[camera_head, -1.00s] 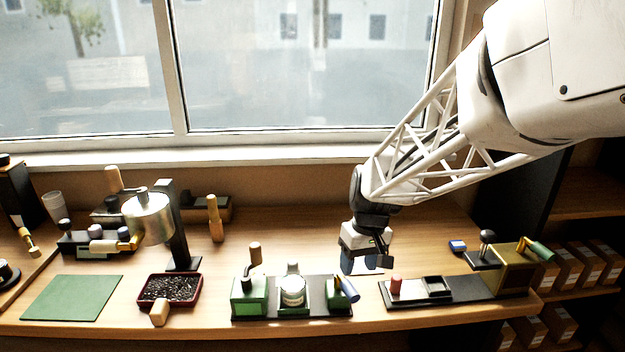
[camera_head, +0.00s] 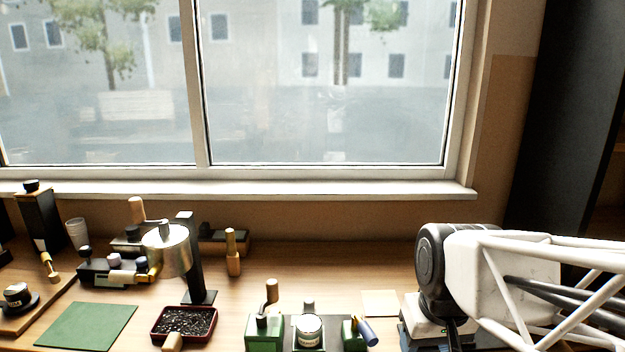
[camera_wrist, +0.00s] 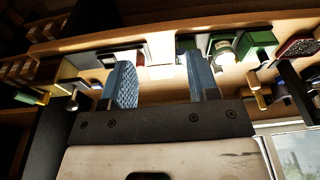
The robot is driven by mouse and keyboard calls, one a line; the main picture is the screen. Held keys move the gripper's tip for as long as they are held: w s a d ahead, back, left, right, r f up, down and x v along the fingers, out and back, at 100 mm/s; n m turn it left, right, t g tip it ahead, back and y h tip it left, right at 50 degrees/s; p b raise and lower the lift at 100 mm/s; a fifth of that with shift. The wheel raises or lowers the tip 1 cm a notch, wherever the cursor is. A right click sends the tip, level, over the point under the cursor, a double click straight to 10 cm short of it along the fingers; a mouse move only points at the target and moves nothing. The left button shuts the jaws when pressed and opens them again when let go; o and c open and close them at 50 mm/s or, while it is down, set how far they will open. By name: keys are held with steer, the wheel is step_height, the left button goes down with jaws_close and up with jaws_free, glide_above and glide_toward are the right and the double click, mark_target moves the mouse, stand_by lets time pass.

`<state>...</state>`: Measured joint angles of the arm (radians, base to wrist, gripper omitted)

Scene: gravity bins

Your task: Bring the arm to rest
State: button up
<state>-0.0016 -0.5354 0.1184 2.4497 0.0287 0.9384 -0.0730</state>
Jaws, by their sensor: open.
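My gripper shows in the wrist view (camera_wrist: 158,85) with its two blue fingers spread wide apart and nothing between them. In the head view my arm comes in from the lower right, and its white wrist part hangs over the right side of the wooden bench (camera_head: 270,262). The fingers are hidden or cut off there by the lower edge. A green fixture (camera_head: 310,332) with a white round jar stands left of my wrist, apart from it. It also shows in the wrist view (camera_wrist: 222,48).
A metal drum on a black stand (camera_head: 170,248) and a dark red tray of black bits (camera_head: 184,322) stand to the left. A green mat (camera_head: 86,326) lies at the front left. A window sill (camera_head: 300,188) runs behind. A pale square (camera_head: 380,303) lies near my wrist.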

steer(key=shift+m+t, duration=0.3)
steer(key=shift+m, duration=0.1)
steer(key=s, duration=0.3)
steer(key=s+d, duration=0.1)
steer(key=s, duration=0.1)
steer(key=shift+r, duration=0.25)
